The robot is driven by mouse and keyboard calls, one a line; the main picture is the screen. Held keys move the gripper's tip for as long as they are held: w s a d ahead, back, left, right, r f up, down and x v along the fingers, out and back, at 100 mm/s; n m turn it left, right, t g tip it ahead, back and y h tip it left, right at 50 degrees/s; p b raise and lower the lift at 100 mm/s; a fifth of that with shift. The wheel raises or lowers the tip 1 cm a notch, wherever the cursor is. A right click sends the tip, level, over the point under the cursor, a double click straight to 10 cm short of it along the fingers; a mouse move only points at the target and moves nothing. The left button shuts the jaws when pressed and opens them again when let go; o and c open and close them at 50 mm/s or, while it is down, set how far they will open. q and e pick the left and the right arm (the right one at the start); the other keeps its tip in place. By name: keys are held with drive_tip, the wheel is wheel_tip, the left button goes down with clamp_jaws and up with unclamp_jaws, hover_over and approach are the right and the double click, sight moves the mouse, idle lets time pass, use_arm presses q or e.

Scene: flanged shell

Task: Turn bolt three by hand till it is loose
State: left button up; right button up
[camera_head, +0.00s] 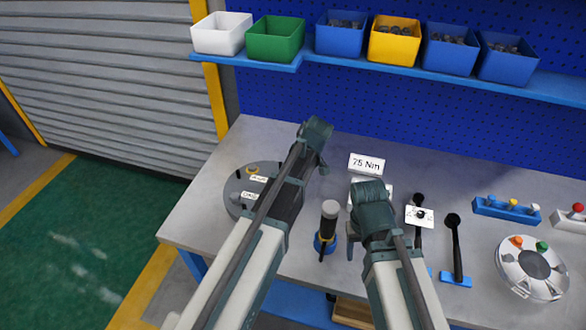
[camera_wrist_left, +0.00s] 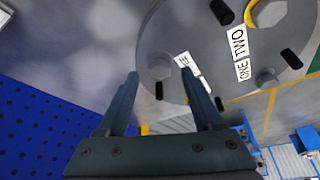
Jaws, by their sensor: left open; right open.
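The flanged shell, a grey round disc (camera_head: 232,188), lies at the left of the bench, partly behind my left arm. The left wrist view shows its face (camera_wrist_left: 205,45) with black studs, grey bolt heads and labels reading ONE and TWO. A third label (camera_wrist_left: 183,60) is partly covered by a finger and hard to read; a grey bolt head (camera_wrist_left: 160,68) lies beside it, between the finger lines. My left gripper (camera_wrist_left: 160,82) is open and empty, its fingers spread at the disc's edge. My right gripper (camera_head: 352,246) is open and empty above the bench, right of a black-and-grey tool.
The tool (camera_head: 329,225) stands in a blue base. A 75 Nm sign (camera_head: 367,163) is behind. Black-handled tools (camera_head: 456,247), a blue rack (camera_head: 506,207) and a round white fixture (camera_head: 531,268) fill the right. Bins (camera_head: 394,42) line the shelf above.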

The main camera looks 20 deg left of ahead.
use_arm(q)
drive_tip(key=p+v, duration=1)
drive_tip(key=v, duration=0.1)
drive_tip(key=shift+s+r, duration=0.15)
drive_tip(key=shift+r, duration=0.2)
drive_tip(key=shift+d+f, duration=0.1)
drive_tip(key=s+a+f+m+g+h, duration=0.1)
drive_tip(key=s+a+m+h, duration=0.1)
drive_tip(key=s+m, duration=0.45)
drive_tip(key=s+a+f+m+h, duration=0.1)
drive_tip(key=s+m+h, duration=0.1)
drive_tip(key=s+m, duration=0.45)
drive_tip(key=s+d+f+m+g+y+b, duration=0.1)
drive_tip(key=s+d+f+m+b, duration=0.1)
drive_tip(key=s+d+f+b, duration=0.2)
drive_tip(key=s+d, duration=0.3)
drive_tip(key=d, duration=0.4)
drive_tip(key=shift+s+m+b, duration=0.3)
idle(0.6)
